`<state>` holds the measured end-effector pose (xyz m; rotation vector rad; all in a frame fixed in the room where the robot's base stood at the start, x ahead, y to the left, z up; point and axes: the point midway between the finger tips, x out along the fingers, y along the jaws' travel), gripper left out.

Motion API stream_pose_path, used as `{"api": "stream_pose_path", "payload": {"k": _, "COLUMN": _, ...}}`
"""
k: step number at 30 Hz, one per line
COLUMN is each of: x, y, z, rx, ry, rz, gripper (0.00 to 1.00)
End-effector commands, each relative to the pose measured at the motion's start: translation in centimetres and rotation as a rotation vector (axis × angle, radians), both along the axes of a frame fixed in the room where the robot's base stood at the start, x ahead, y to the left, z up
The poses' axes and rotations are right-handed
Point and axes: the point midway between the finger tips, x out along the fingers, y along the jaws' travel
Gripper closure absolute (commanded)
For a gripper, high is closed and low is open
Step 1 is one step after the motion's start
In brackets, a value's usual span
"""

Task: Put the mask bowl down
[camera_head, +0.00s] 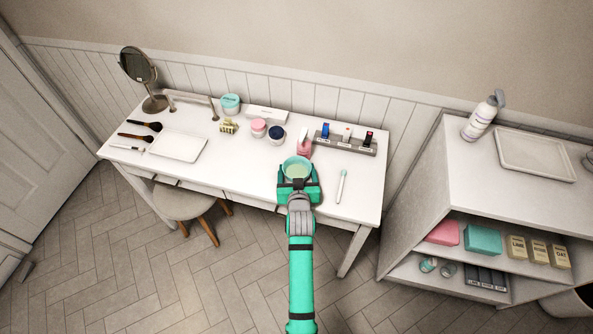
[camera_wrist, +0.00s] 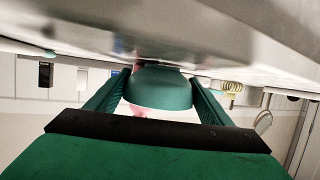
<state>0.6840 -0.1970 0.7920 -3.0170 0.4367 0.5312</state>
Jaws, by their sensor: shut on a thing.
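The mask bowl (camera_head: 297,162) is a small teal bowl with pale content, over the front right part of the white vanity table (camera_head: 250,167). My green gripper (camera_head: 298,178) reaches in from the front and is shut on the bowl. In the wrist view, the bowl (camera_wrist: 158,88) sits between both fingers of my gripper (camera_wrist: 155,100). The tabletop shows very near it along the top of that view. I cannot tell whether the bowl touches the table.
A pink bottle (camera_head: 304,144) stands just behind the bowl, with a grey rack (camera_head: 345,145) behind to the right. A white stick with a teal tip (camera_head: 341,187) lies to the right. Pink and dark-lidded jars are at the back left.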

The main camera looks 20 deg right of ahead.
Motion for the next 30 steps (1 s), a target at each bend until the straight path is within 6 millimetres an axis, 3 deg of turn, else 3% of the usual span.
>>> {"api": "stream_pose_path", "payload": {"k": 10, "x": 0.1, "y": 0.2, "z": -0.3, "rx": -0.001, "ry": 0.000, "rz": 0.004, "gripper": 0.51}}
{"api": "stream_pose_path", "payload": {"k": 11, "x": 0.1, "y": 0.2, "z": -0.3, "rx": -0.001, "ry": 0.001, "rz": 0.003, "gripper": 0.21}}
{"api": "stream_pose_path", "payload": {"k": 13, "x": 0.1, "y": 0.3, "z": -0.3, "rx": -0.001, "ry": 0.001, "rz": 0.003, "gripper": 0.07}}
{"api": "stream_pose_path", "payload": {"k": 24, "x": 0.0, "y": 0.1, "z": 0.2, "rx": -0.001, "ry": -0.002, "rz": 0.001, "gripper": 0.07}}
{"api": "stream_pose_path", "payload": {"k": 30, "x": -2.6, "y": 0.9, "z": 0.9, "rx": 0.001, "ry": 0.001, "rz": 0.001, "gripper": 0.07}}
